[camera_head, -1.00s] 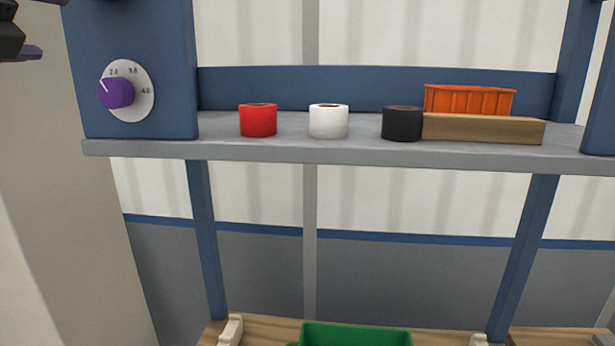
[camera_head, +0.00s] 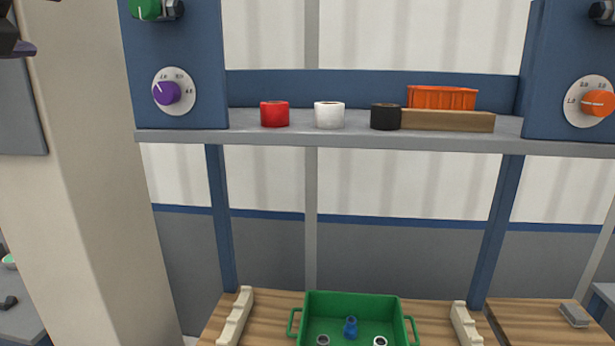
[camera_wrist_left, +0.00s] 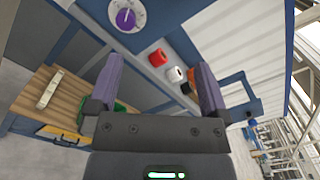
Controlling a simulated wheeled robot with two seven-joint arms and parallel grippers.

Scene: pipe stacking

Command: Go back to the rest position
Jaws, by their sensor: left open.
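My left gripper (camera_wrist_left: 158,85) is open in the left wrist view, with its two purple fingers apart and nothing held between them. In the head view only a dark piece with a purple tip, part of my left gripper (camera_head: 22,48), shows at the upper left edge. It is clear of the shelf and touches nothing that I can see. My right gripper is in neither view. A green bin (camera_head: 350,303) stands on the wooden table below, holding a blue pipe piece (camera_head: 350,328) and other small ring-ended pieces. Its front is cut off.
A grey shelf (camera_head: 300,138) carries red (camera_head: 275,114), white (camera_head: 329,115) and black (camera_head: 385,117) rolls, a wooden block (camera_head: 450,121) and an orange bin (camera_head: 442,97). Blue panels with dials stand at both ends. A beige pillar (camera_head: 95,150) rises at left.

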